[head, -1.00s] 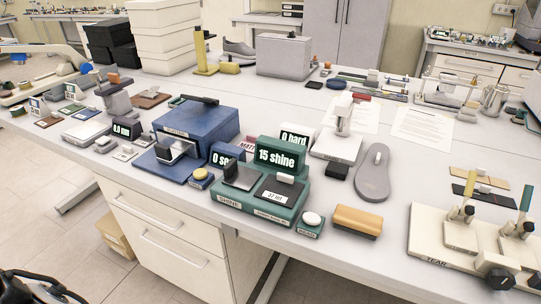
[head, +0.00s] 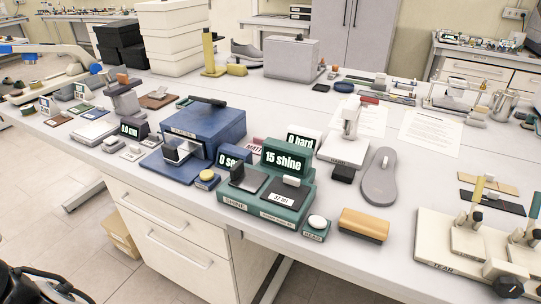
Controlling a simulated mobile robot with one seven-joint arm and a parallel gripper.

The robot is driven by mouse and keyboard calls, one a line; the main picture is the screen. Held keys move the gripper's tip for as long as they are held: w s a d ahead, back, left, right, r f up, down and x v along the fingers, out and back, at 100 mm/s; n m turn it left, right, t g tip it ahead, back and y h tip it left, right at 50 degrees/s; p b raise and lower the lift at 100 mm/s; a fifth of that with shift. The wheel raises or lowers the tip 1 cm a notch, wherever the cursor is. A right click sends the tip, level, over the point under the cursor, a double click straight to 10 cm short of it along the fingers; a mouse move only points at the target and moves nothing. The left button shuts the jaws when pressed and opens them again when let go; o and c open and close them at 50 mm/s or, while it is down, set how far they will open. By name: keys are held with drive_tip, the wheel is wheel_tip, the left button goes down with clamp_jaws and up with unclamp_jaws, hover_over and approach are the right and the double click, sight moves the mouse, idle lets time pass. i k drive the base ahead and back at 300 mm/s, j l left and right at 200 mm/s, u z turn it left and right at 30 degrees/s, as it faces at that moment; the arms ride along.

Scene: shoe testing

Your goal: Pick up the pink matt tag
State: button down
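The pink matt tag (head: 254,147) is a small upright pink piece with dark lettering, "MATT", only partly in view. It stands behind the green shine tester (head: 262,208), whose raised display reads "15 shine" and hides part of the tag. My gripper's fingers do not show; only a dark part with a cable, likely mine, shows at the lower left corner.
A large blue device (head: 205,128) stands left of the tag. A white hardness stand (head: 345,149), a grey sole (head: 379,178) and an ochre block (head: 364,224) are to the right. The cream tear rig (head: 438,253) is at the front right. Bare tabletop lies behind the displays.

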sight(255, 144)
drive_tip(key=j+z, duration=0.15)
drive_tip(key=z, duration=0.35)
drive_tip(key=j+z, duration=0.15)
drive_tip(key=z, duration=0.3)
drive_tip(key=j+z, duration=0.3)
drive_tip(key=j, duration=0.15)
drive_tip(key=j+z, duration=0.35)
drive_tip(key=j, duration=0.15)
drive_tip(key=k+j+z, duration=0.1)
drive_tip(key=j, duration=0.2)
drive_tip(key=k+j+z, duration=0.1)
drive_tip(key=j, duration=0.2)
drive_tip(key=k+j+z, duration=0.1)
drive_tip(key=j, duration=0.2)
drive_tip(key=k+j, duration=0.15)
drive_tip(key=j, duration=0.25)
drive_tip(key=k+j, duration=0.15)
drive_tip(key=j, duration=0.25)
drive_tip(key=k+j, duration=0.15)
drive_tip(key=j, duration=0.3)
drive_tip(key=k+j+z, duration=0.1)
drive_tip(key=j, duration=0.3)
drive_tip(key=k+j, duration=0.25)
drive_tip(key=j, duration=0.15)
